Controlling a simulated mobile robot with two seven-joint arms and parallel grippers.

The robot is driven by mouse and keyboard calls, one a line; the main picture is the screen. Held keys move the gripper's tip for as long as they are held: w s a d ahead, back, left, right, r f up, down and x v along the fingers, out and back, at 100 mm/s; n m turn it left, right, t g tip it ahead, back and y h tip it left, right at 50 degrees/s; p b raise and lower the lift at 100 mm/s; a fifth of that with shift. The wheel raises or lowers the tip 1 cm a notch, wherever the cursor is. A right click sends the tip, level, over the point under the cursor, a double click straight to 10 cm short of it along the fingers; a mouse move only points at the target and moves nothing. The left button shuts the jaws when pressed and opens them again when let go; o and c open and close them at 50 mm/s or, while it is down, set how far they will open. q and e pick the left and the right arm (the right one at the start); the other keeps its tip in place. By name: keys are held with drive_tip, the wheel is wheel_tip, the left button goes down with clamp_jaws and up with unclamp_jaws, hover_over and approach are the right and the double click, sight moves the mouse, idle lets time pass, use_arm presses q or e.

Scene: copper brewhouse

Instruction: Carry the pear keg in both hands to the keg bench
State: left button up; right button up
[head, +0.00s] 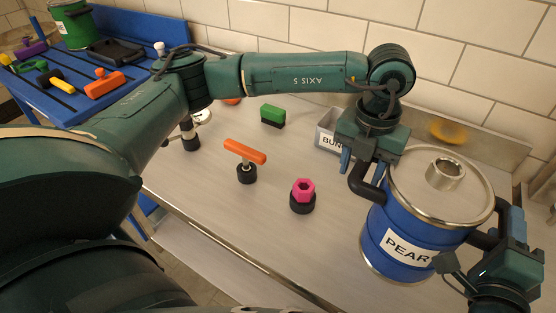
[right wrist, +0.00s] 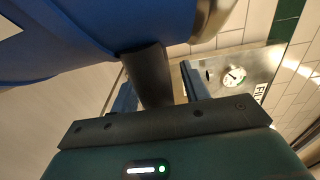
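The pear keg (head: 396,236) is blue, with a steel lid, steel rims and a white PEAR label. It stands upright at the right of the head view. I cannot tell whether its base touches the worktop. My left gripper (head: 362,168) is at the black handle on its left side and looks shut on it. My right gripper (head: 485,243) is at the right handle. In the right wrist view this handle (right wrist: 150,75) lies between my right gripper's fingers (right wrist: 157,90), close to them. The far fingertips are partly hidden. The keg bench cannot be identified for certain.
The metal worktop (head: 225,205) holds an orange T-handle (head: 245,152), a pink hex piece (head: 303,190), a green block (head: 272,115) and a grey bin (head: 327,130). A blue bench (head: 50,100) at far left carries a green keg (head: 72,27) and several tools. A tiled wall stands behind.

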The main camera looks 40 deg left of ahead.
use_arm(q)
wheel_tip(320, 180, up, 12)
drive_tip(key=shift+f, duration=0.2)
use_arm(e)
drive_tip(key=shift+s, duration=0.1)
use_arm(q)
drive_tip(key=shift+r, duration=0.2)
use_arm(e)
drive_tip(key=s, duration=0.7)
drive_tip(key=shift+s+d, duration=0.15)
use_arm(q)
drive_tip(key=shift+s, duration=0.1)
use_arm(e)
drive_tip(key=shift+s, duration=0.1)
